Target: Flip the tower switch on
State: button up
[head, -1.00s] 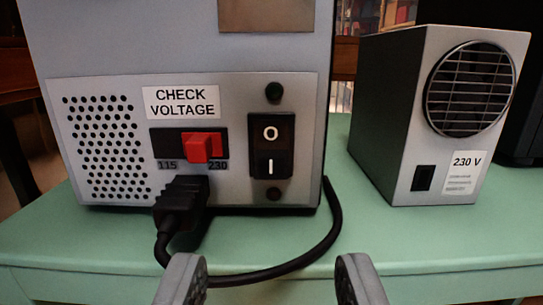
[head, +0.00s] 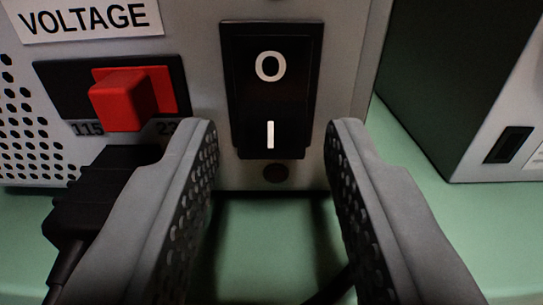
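The tower switch is a black rocker (head: 269,92) on the grey rear panel of the tower (head: 205,40). It has a white O on its upper half and a white I on its lower half. I cannot tell for sure which half is pressed in. My gripper (head: 272,135) is open and empty, its two fingers spread to the left and right of the rocker's lower half. The fingertips look close to the panel; I cannot tell whether they touch it.
A red voltage slider (head: 122,98) sits left of the rocker, between labels 115 and 230. A black power plug (head: 95,195) is below it, partly behind the left finger. A second grey box (head: 470,75) stands on the green table (head: 260,240) at the right.

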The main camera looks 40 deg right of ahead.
grip_shut()
jog(key=shift+w+d+f+t+h, duration=0.15)
jog(key=shift+f+t+h, duration=0.2)
jog(key=shift+t+h, duration=0.55)
jog(key=shift+o, duration=1.5)
grip_release()
jog(key=v, duration=1.7)
jog(key=shift+s, duration=0.3)
jog(key=shift+r, duration=0.1)
